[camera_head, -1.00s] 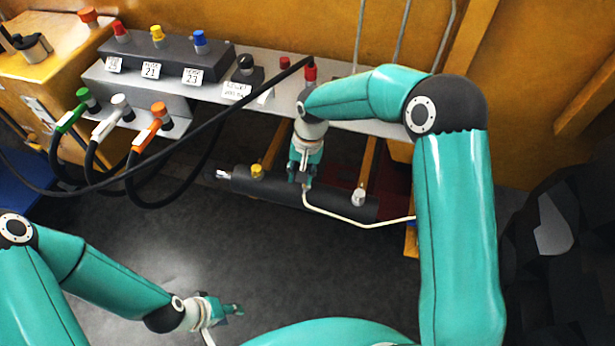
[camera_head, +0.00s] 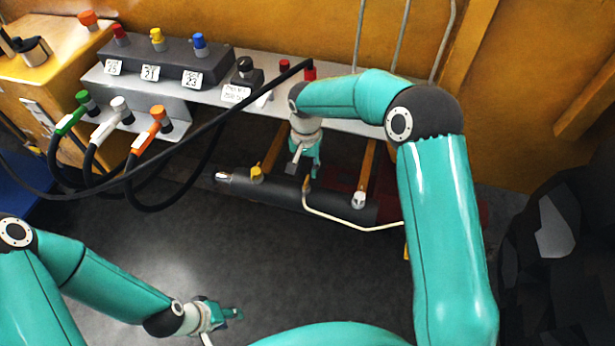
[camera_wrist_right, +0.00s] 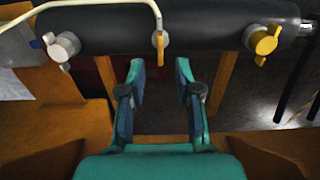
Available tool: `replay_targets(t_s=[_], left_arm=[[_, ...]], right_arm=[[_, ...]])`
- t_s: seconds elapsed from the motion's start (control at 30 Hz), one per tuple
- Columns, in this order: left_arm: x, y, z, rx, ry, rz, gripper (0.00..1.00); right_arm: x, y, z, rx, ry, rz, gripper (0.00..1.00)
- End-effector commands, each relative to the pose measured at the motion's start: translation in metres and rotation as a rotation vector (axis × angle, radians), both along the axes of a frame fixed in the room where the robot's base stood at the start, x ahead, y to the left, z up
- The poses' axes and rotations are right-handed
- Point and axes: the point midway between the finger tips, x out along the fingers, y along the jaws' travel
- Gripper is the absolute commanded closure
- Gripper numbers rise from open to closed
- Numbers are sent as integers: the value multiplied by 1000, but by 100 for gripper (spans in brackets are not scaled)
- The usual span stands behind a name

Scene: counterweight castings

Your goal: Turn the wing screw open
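A dark cylinder (camera_head: 335,204) lies low under the grey shelf and carries the wing screws. A yellow one (camera_head: 256,172) is at its left and a white one (camera_head: 359,200) at its right. In the right wrist view the order is reversed: white (camera_wrist_right: 62,46) left, yellow (camera_wrist_right: 265,42) right, and an upright orange-yellow wing (camera_wrist_right: 160,40) in the middle beside a white pipe. My right gripper (camera_wrist_right: 159,78) is open and empty, its fingertips short of the middle wing and either side of its line. My left gripper (camera_head: 228,312) hangs over the floor, away from the cylinder; its opening is unclear.
The grey shelf (camera_head: 215,91) holds a dark block with red, yellow and blue caps. Green, white and orange hose plugs (camera_head: 145,137) hang at left. A black hose (camera_head: 215,114) crosses in front. The white pipe (camera_head: 350,224) runs before the cylinder. The floor in front is clear.

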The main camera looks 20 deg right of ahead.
Motion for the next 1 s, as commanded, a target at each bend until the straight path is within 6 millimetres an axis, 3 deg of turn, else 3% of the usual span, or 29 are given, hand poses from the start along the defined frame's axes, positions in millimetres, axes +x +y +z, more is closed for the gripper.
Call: replay_targets(t_s=[0.1,0.3,0.7,0.9,1.0], left_arm=[[0,0,2,0,0,0,60],[0,0,4,0,0,0,60],[0,0,4,0,0,0,60],[0,0,4,0,0,0,60],[0,0,4,0,0,0,60]], right_arm=[[-1,-1,-23,-1,3,0,67],[0,-1,-46,-1,2,0,67],[0,-1,-53,0,-1,-1,67],[0,-1,-53,-1,-1,-1,98],[0,-1,-53,-1,-1,-1,100]])
